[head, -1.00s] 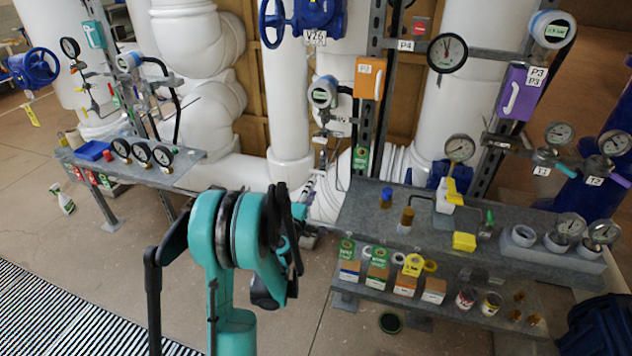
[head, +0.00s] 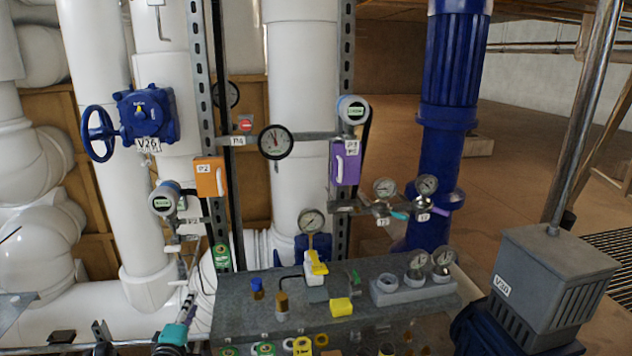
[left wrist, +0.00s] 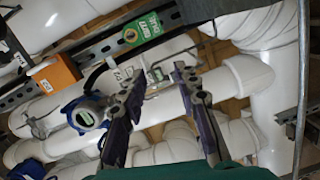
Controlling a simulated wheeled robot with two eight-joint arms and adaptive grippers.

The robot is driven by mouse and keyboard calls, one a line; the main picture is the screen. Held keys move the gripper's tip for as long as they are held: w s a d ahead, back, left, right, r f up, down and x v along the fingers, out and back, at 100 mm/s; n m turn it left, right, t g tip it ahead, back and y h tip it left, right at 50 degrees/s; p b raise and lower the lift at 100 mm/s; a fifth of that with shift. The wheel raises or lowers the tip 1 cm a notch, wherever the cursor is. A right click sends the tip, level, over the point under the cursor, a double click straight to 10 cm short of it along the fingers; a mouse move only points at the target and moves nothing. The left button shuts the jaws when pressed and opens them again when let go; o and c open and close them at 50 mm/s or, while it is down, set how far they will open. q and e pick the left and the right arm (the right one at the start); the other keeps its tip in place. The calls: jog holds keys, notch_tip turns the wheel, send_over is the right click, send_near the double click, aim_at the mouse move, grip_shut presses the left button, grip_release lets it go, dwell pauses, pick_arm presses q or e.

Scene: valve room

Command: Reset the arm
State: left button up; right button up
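My left arm shows only at the lower left edge of the head view, where a teal link and the dark left gripper (head: 186,308) stand in front of the white pipes. In the left wrist view, the two dark purple-grey fingers of the left gripper (left wrist: 160,74) are spread apart with nothing between them. Behind them are white pipes and a thin metal bracket. I cannot tell how far the fingertips are from these. My right gripper is in neither view.
A grey bench (head: 235,318) holds gauges, bottles and yellow parts. Orange box P2 (head: 210,178), purple box (head: 345,165) and blue valve V26 (head: 147,115) are above. A grey motor housing V20 (head: 550,285) stands at right. Open floor (head: 530,160) lies behind.

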pick_arm(q)
jog(key=s+d+r+m+g+h, duration=0.1)
jog(key=s+d+m+g+h, duration=0.15)
jog(key=s+d+m, duration=0.5)
jog(key=s+d+r+m+g+h, duration=0.1)
jog(key=s+d+m+g+h, duration=0.2)
jog(key=d, duration=0.8)
jog(key=s+f+m+g+y, duration=0.2)
jog(key=s+m, duration=0.1)
jog(key=s, duration=0.5)
jog(key=s+f+m+g+y, duration=0.1)
jog(key=s+f+m+g, duration=0.1)
jog(key=s, duration=0.6)
jog(key=shift+s+d+f+m+g+y, duration=0.15)
jog(key=shift+s+f+m+g+y, duration=0.25)
jog(key=shift+m, duration=0.35)
jog(key=shift+w+r, duration=0.1)
